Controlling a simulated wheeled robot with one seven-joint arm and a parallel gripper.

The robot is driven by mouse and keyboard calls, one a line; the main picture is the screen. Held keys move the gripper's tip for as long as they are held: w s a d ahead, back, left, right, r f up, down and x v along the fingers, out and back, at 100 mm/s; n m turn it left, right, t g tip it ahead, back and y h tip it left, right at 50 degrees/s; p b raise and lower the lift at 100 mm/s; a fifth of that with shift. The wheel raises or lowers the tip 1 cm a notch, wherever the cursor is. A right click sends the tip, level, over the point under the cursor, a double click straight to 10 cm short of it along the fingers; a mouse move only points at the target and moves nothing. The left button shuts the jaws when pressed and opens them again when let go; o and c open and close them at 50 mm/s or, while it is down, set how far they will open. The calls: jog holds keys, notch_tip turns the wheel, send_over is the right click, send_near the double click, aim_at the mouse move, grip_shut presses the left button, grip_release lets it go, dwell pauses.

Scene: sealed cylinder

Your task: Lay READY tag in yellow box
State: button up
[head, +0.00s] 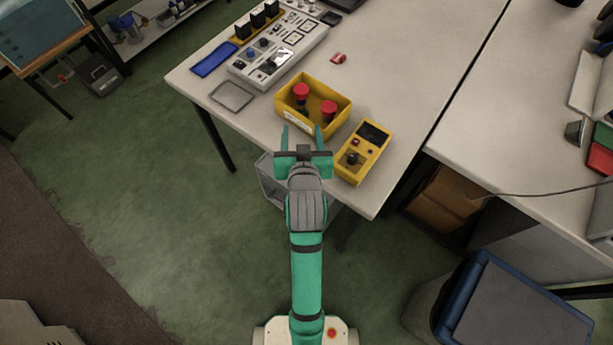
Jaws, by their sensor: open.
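The yellow box (338,122) is an open bin near the front edge of the table, with two red-topped dark objects (301,91) inside. A small red piece with a pale mark (339,58) lies on the table behind the box. It may be the READY tag, but no lettering is legible. My gripper (301,130) is open, its two green fingers apart and pointing at the near side of the box. Nothing shows between the fingers. I cannot tell its height or whether it touches the box.
A yellow control unit (372,132) stands right of the box. A grey panel with dials (279,54), a blue tray (214,59) and a grey tray (232,96) lie to the left. The tabletop (420,60) behind and right of the box is mostly clear.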

jog(key=s+d+f, duration=0.1)
jog(key=s+f, duration=0.4)
jog(key=s, duration=0.4)
jog(key=s+f, duration=0.4)
jog(key=s, duration=0.4)
jog(key=s+r+t, duration=0.1)
jog(key=s+r, duration=0.1)
jog(key=s, duration=1.4)
jog(key=shift+s+d+t+h, duration=0.2)
jog(key=shift+d+t+h, duration=0.15)
jog(key=shift+t+h, duration=0.05)
jog(key=shift+r, duration=0.1)
